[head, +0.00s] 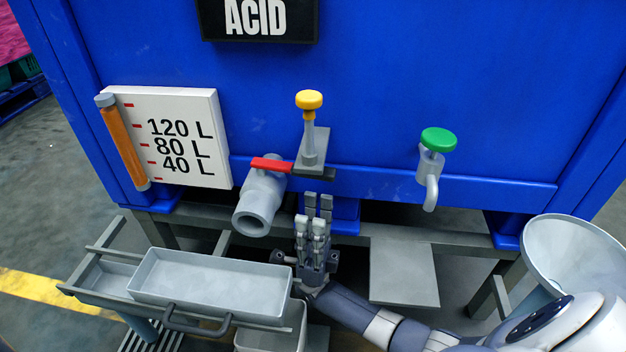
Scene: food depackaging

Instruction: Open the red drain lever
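The red drain lever (270,164) lies crosswise on top of the grey drain valve pipe (259,203), on the front of the blue tank. Its right end reaches close to the grey bracket under the yellow knob. My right gripper (314,210) is below and to the right of the lever, apart from it. Its fingers point up toward the tank, stretched out, and it looks open and empty. My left gripper is not in view.
A yellow knob (309,100) stands right of the lever, and a green-topped tap (437,140) is farther right. A level gauge panel (174,137) is at left. A grey tray (207,283) sits below the pipe. A grey funnel (568,248) stands at lower right.

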